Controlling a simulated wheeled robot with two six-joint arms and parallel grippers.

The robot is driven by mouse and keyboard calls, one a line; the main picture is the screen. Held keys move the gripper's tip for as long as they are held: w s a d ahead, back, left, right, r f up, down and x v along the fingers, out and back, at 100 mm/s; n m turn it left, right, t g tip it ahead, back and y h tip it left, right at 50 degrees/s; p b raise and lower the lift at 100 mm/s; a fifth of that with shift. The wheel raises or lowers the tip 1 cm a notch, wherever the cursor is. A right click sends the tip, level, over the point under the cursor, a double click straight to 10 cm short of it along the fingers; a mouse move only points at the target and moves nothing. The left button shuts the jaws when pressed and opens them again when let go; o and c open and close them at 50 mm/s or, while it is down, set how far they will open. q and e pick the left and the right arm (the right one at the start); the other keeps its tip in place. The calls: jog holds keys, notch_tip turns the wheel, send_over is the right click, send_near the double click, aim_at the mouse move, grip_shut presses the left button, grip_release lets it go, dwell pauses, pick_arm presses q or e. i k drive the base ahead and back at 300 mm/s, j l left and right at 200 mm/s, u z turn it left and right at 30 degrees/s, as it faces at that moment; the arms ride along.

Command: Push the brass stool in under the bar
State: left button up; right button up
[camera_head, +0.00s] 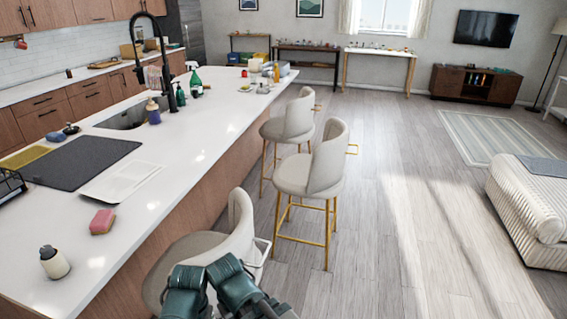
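Two cream bar stools with brass legs stand along the right side of the white bar. The middle stool (293,178) stands out from the counter, its backrest toward the room. The far brass-legged stool (285,127) is closer to the bar edge. A third cream stool (238,235) is nearest, with a silvery rail behind its back; its legs are hidden. My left gripper (186,281) and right gripper (234,278) are dark teal shapes at the bottom edge, in front of the nearest stool. Their fingers are not clear, and I cannot tell whether they touch it.
The long white bar (200,150) runs along the left, holding a sink, black faucet, bottles and a pink sponge (102,221). The wood floor (385,190) right of the stools is clear. A striped sofa (530,210) and a rug (490,135) lie farther right.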

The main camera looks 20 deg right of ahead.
aim_at(321, 175)
jog(key=i+l, duration=0.25)
jog(key=l, duration=0.3)
jog(key=i+l+z, duration=0.15)
jog(key=l, duration=0.4)
jog(key=i+l, duration=0.4)
jog(key=i+l+z, duration=0.1)
jog(key=i+l, duration=0.2)
jog(key=l, duration=0.35)
jog(key=i+l, duration=0.3)
jog(key=l, duration=0.2)
jog(key=i+l+z, duration=0.15)
jog(key=i+l, duration=0.15)
jog(key=l, duration=0.2)
